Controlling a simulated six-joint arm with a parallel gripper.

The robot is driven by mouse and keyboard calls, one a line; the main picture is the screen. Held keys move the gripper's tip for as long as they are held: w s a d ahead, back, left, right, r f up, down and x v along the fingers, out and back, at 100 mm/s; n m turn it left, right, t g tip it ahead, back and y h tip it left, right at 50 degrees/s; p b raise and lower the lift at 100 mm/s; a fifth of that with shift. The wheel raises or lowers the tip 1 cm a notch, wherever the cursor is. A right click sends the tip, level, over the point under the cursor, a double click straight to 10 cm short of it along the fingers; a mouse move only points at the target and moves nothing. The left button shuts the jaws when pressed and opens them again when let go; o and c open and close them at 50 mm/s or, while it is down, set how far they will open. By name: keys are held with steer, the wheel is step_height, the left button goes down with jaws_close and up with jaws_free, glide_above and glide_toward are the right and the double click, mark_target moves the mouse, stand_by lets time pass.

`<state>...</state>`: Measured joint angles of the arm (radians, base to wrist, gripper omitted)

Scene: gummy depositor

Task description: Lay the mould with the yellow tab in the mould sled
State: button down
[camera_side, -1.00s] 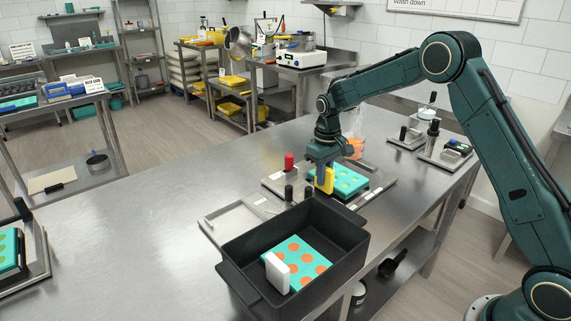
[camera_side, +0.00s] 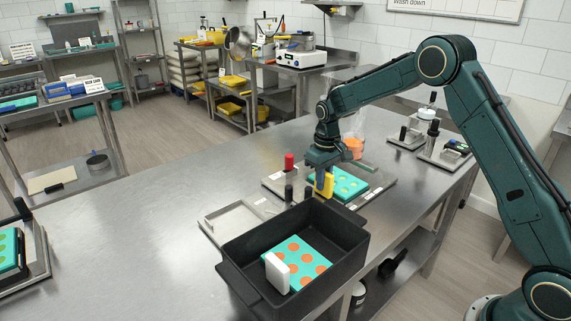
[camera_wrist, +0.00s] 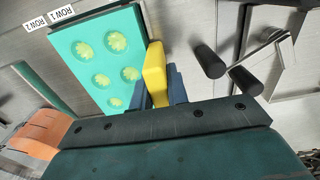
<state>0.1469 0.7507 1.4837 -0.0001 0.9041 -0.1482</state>
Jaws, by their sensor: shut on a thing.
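The teal mould (camera_side: 345,184) with pale yellow-green cavities has a yellow tab (camera_side: 327,184) on its near-left edge. It lies flat at or just above a metal plate with raised parts (camera_side: 379,187), which looks like the mould sled; I cannot tell whether it is fully seated. My gripper (camera_side: 322,178) points down and is shut on the yellow tab. In the wrist view my gripper (camera_wrist: 160,92) has its dark blue fingers on both sides of the tab (camera_wrist: 155,72), and the mould (camera_wrist: 100,60) stretches up and left. The mould's underside is hidden.
A black bin (camera_side: 342,222) in front holds a teal mould with orange cavities (camera_side: 302,252) and a white tab (camera_side: 277,272). Black posts (camera_side: 289,194) and a red knob (camera_side: 289,162) stand close to my gripper. An empty shallow metal tray (camera_side: 232,222) lies left.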

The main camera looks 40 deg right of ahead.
steer(key=c, duration=1.3)
jaws_free()
steer(key=shift+r, duration=0.1)
step_height(320, 180, up, 14)
